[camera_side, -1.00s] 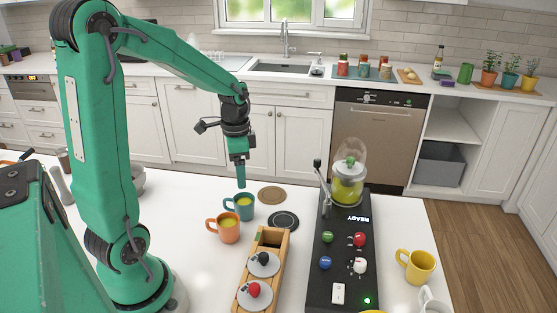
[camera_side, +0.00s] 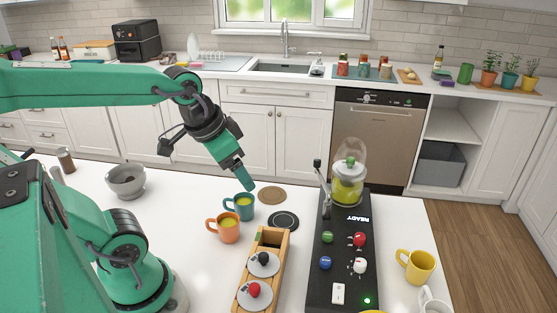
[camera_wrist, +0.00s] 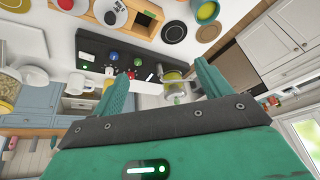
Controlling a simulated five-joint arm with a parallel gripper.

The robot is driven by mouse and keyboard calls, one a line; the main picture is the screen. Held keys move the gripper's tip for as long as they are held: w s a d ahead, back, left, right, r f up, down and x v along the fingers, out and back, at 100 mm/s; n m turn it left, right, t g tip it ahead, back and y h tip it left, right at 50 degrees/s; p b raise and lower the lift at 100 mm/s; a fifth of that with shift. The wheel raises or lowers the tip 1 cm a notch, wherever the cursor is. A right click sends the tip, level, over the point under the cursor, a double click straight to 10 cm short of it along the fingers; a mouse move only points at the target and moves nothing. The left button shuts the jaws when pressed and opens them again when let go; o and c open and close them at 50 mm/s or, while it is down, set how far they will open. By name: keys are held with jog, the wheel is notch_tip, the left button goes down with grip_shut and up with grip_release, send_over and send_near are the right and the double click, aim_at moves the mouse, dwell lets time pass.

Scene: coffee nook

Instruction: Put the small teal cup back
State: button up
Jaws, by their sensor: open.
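The small teal cup (camera_side: 240,206) stands upright on the white counter with yellow-green liquid in it. It also shows near the top edge of the wrist view (camera_wrist: 207,11). My gripper (camera_side: 247,183) is tilted, its tip just above and slightly right of the cup in the side view. In the wrist view my gripper (camera_wrist: 161,85) has its two teal fingers spread apart, with nothing held between them. An orange cup (camera_side: 223,229) stands close beside the teal cup. A tan round coaster (camera_side: 272,195) and a dark ringed coaster (camera_side: 283,220) lie empty to its right.
A wooden rack (camera_side: 243,290) with red and black knobbed lids is in front. A black panel (camera_side: 338,285) with buttons, a lever and a glass juicer (camera_side: 348,185) is at right. A yellow mug (camera_side: 417,266) stands beyond it. A grey bowl (camera_side: 126,181) is at left.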

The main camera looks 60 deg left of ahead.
jog(key=shift+s+d+r+n+t, duration=0.15)
jog(key=shift+s+d+t, duration=0.05)
jog(key=shift+s+d, duration=0.25)
jog(key=shift+s+d+r+n+t, duration=0.2)
jog(key=shift+s+d, duration=0.15)
jog(key=shift+s, duration=0.15)
dwell(0.7)
